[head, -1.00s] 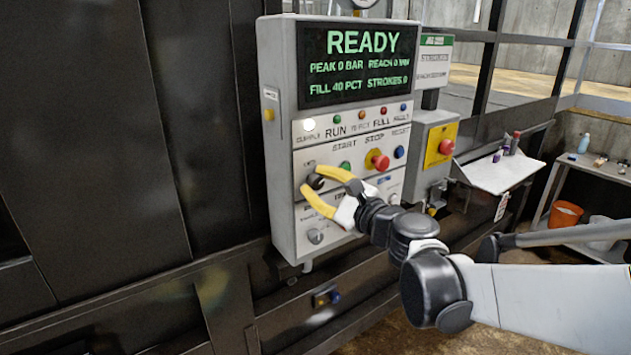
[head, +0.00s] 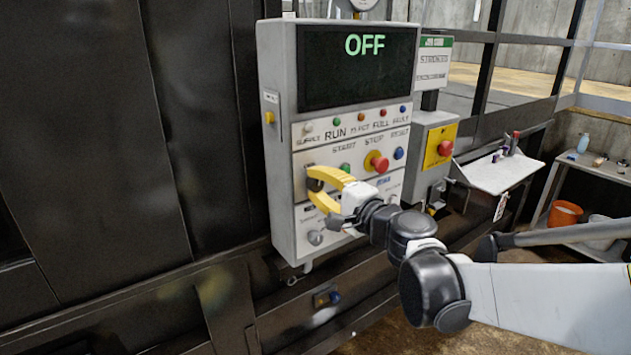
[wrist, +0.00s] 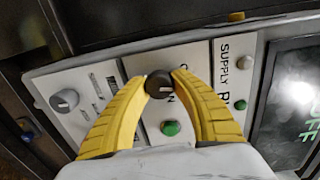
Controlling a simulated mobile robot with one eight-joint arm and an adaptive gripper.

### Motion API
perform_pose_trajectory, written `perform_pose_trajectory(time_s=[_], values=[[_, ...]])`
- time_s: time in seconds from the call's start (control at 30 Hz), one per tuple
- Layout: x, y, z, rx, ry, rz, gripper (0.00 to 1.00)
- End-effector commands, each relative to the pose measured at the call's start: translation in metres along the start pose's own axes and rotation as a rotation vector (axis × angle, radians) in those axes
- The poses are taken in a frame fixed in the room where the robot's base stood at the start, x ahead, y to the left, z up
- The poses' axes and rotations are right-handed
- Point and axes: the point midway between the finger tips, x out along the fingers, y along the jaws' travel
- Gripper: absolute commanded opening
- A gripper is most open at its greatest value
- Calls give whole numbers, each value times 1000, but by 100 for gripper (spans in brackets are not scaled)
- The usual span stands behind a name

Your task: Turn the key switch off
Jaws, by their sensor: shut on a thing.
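The key switch (wrist: 158,85) is a round dark knob on the front of the grey control panel (head: 279,160). My gripper (head: 314,183) has yellow fingers and is at the panel's left side, below the indicator row. In the wrist view, both fingertips (wrist: 162,80) are closed on the sides of the dark knob. In the head view the fingers mostly hide the switch. The display (head: 357,68) reads OFF in green, with no other text on it. The supply lamp (head: 308,129) looks unlit.
The green start button (head: 345,168) and red stop button (head: 379,163) are close to my fingers. A grey selector knob (head: 315,237) sits below. A red emergency button (head: 446,148) on a yellow plate stands to the right. A shelf (head: 500,174) is farther right.

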Motion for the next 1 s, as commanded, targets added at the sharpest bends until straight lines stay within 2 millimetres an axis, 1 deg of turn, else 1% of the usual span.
perform_pose_trajectory(time_s=[0.2,0.4,0.9,0.93,1.0], values=[[0,0,0,-112,3,3,0],[0,0,0,-166,5,4,0],[0,0,0,-183,6,4,0],[0,0,0,-183,6,4,34],[0,0,0,-182,6,4,52]])
